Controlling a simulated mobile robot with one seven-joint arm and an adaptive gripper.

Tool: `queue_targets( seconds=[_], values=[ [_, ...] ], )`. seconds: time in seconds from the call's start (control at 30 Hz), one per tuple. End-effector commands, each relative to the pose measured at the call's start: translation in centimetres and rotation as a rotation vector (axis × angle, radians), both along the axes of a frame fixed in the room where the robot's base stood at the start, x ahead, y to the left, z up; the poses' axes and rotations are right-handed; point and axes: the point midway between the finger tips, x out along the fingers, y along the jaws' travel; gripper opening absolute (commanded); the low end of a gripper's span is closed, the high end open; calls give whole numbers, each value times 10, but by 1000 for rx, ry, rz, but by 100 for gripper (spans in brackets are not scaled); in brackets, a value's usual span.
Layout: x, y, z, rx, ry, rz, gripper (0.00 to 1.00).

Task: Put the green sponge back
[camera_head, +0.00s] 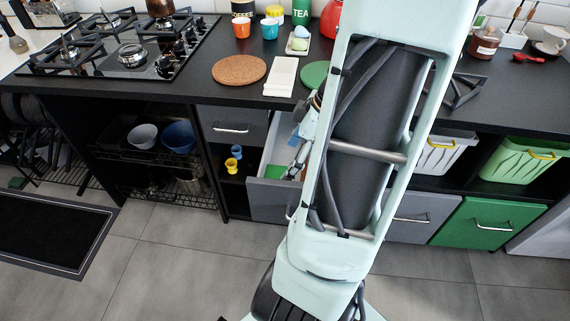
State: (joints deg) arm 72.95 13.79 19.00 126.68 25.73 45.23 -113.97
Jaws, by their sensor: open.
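A flat green piece (277,172), which looks like the green sponge, lies inside the pulled-out drawer (272,200) below the counter. Its right part is hidden. My gripper (292,172) reaches down over this drawer, just right of the green piece. Its jaws are open. The fingertips are small and partly covered by my arm, so I cannot tell whether they touch anything. My arm hides the drawer's right side.
The black counter above carries a cork mat (239,70), a white board (281,76), a green round mat (315,75) and cups. The gas hob (125,50) is at left. A closed grey drawer (232,127) sits left of the open one. Floor in front is clear.

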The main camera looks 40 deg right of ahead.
Motion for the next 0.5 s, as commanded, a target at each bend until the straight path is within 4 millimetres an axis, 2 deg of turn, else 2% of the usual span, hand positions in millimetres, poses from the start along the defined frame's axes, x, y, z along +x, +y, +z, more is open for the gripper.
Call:
queue_targets(
  seconds=[0.03,0.2,0.5],
  values=[
    [-3,-3,12,-3,-2,-2,78],
    [-8,-7,27,-1,0,0,78],
    [-10,-8,30,0,0,-1,78]
  ],
)
